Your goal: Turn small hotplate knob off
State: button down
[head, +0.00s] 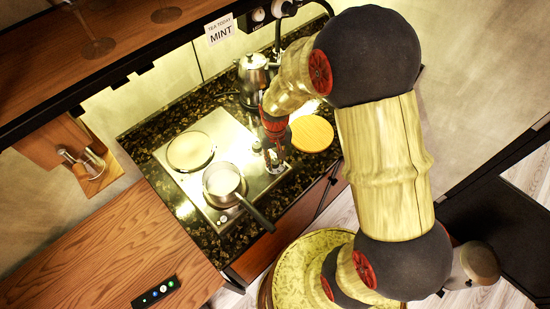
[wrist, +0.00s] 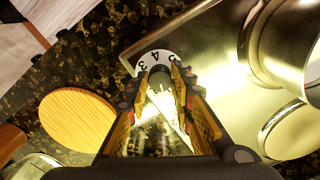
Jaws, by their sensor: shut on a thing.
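The steel hotplate (head: 207,125) is set in a dark speckled counter, with two round plates. In the wrist view, a knob (wrist: 160,71) with a white numbered dial (wrist: 147,58) sits at the hotplate's edge; 3, 4 and 5 can be read. My gripper (wrist: 161,75) has its two fingers on either side of this knob and is shut on it. In the head view, my gripper (head: 274,164) points down at the hotplate's right end and hides this knob. I cannot read the pointer's setting. A second white dial (head: 223,218) shows by the pan handle.
A saucepan (head: 221,181) stands on the nearer plate, its handle pointing toward the lower right. The other plate (head: 190,151) is bare. A round wooden board (head: 312,133) lies right of my gripper, and a steel kettle (head: 254,72) stands behind. A shelf (head: 95,45) overhangs the upper left.

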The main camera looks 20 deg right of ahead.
aim_at(275, 162)
jog(key=shift+n, duration=1.7)
jog(key=c, duration=1.6)
grip_release()
jog(key=shift+o, duration=0.3)
jog(key=shift+r, duration=0.1)
notch_tip(275, 162, up, 12)
